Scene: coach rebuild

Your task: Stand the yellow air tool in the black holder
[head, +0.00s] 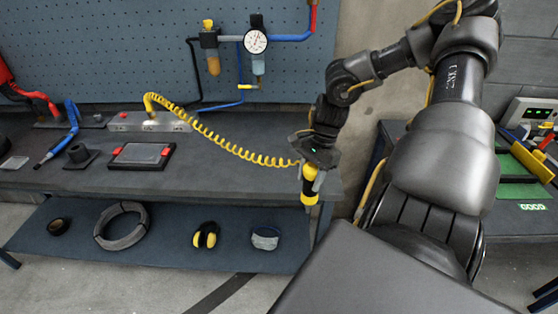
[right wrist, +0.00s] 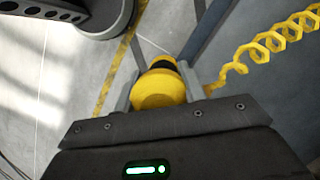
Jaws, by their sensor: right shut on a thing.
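The yellow air tool (head: 309,190) has a yellow and black body and hangs roughly upright in my right gripper (head: 313,178), just off the bench's right front corner. In the right wrist view the rounded yellow end of the tool (right wrist: 158,90) sits between the two grey fingers of my right gripper (right wrist: 162,82), which are shut on it. A yellow coiled hose (head: 225,146) runs from the tool to the back of the bench. The black holder (head: 79,156), a short cup on a flat base, stands on the bench at the left, far from the gripper. My left gripper is out of view.
A black tray with red corners (head: 142,154) lies right of the holder. A blue-hosed tool (head: 58,145) is left of it. The bench (head: 215,178) has free room between tray and gripper. Ear muffs (head: 205,236) and a black coil (head: 120,242) lie on the lower shelf.

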